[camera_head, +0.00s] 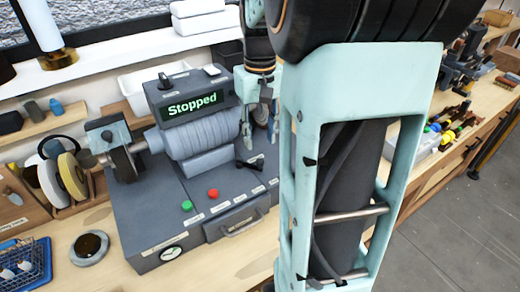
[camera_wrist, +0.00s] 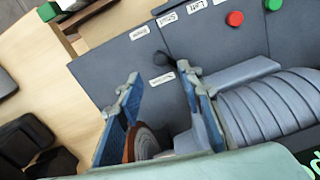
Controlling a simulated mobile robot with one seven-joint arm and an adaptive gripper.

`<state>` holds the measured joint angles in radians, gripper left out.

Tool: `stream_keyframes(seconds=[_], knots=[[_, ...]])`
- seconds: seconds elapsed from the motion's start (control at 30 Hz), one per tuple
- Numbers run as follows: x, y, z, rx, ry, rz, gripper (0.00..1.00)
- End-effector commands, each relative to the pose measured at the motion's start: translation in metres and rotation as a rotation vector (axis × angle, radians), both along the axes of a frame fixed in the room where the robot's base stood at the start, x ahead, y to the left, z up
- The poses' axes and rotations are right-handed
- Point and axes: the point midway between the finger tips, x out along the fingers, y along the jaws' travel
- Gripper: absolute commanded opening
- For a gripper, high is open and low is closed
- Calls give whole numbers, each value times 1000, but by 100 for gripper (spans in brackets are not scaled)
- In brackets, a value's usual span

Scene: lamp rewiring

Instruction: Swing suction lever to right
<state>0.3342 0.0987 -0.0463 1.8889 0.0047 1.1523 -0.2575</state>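The suction lever appears to be the short black lever (camera_head: 250,164) on the front right of the grey machine (camera_head: 150,215). In the wrist view its black end (camera_wrist: 176,66) shows just beyond the fingertips, close to the right-hand finger. Contact cannot be told. My gripper (camera_head: 262,143) is over the machine's right side, just behind the lever in the head view. In the wrist view my gripper (camera_wrist: 160,84) is open, with nothing held between its two fingers.
The machine's display (camera_head: 194,106) reads "Stopped". A green button (camera_head: 187,206) and a red button (camera_head: 213,193) are left of the lever. A reddish-brown wheel (camera_wrist: 137,143) shows between my fingers, farther back. My arm hides the bench's middle.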

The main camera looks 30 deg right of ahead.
Motion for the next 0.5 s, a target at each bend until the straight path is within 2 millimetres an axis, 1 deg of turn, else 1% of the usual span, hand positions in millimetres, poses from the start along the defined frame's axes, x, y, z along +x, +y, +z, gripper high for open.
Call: stream_keyframes(seconds=[0.03,0.1,0.2,0.33,0.5], knots=[[1,0,11,-1,-4,0,34],[1,0,24,-1,-3,0,34],[1,0,37,-1,-3,0,34],[0,0,47,-1,-1,0,34],[0,0,50,0,1,0,34]])
